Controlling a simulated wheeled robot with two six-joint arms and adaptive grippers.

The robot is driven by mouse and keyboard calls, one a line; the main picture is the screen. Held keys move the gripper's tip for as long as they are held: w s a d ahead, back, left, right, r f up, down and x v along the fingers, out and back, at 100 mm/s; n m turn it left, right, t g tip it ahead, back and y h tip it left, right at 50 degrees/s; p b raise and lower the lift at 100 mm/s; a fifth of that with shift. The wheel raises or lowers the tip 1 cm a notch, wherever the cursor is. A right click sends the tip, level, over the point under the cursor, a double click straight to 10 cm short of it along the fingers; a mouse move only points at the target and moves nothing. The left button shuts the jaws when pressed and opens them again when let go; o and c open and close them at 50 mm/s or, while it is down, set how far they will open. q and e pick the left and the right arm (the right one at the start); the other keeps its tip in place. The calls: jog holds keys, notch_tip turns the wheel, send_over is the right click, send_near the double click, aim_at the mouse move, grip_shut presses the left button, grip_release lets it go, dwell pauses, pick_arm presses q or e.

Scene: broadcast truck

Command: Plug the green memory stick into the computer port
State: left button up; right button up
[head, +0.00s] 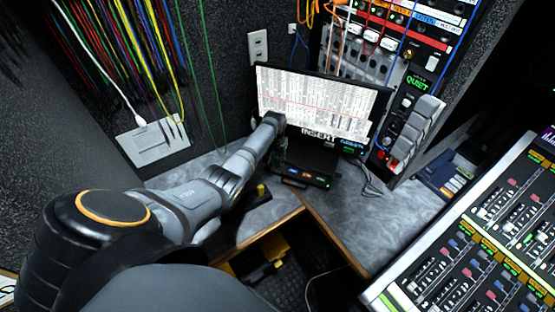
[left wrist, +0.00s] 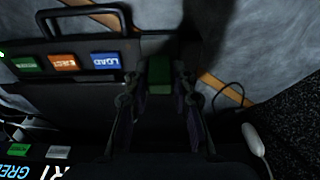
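The green memory stick (left wrist: 160,76) shows in the left wrist view as a small green block between the two fingertips of my left gripper (left wrist: 159,84). The fingers appear closed on its sides. In the head view my left arm reaches to the front of the monitor, and the gripper (head: 275,135) hangs there pointing down, dark and mostly hidden; the stick cannot be made out. The computer is a black box (head: 302,177) with coloured buttons below the monitor; in the left wrist view it (left wrist: 75,95) lies left of the stick. Its port is not clearly visible.
The monitor (head: 320,105) shows INSERT and stands behind the box. A black and yellow item (head: 262,191) lies on the grey desk (head: 400,210). A mixing console (head: 480,250) fills the right. Cables hang at the upper left. A white rounded object (left wrist: 253,139) with a cable shows in the wrist view.

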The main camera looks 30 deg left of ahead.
aim_at(276, 169)
pick_arm(q)
jog(key=o, duration=0.4)
jog(key=shift+o, duration=0.2)
jog(key=shift+r, duration=0.15)
notch_tip(276, 169, up, 12)
jog(key=s, duration=0.1)
jog(key=shift+s+d, duration=0.15)
jog(key=shift+s, duration=0.1)
jog(key=shift+f, duration=0.25)
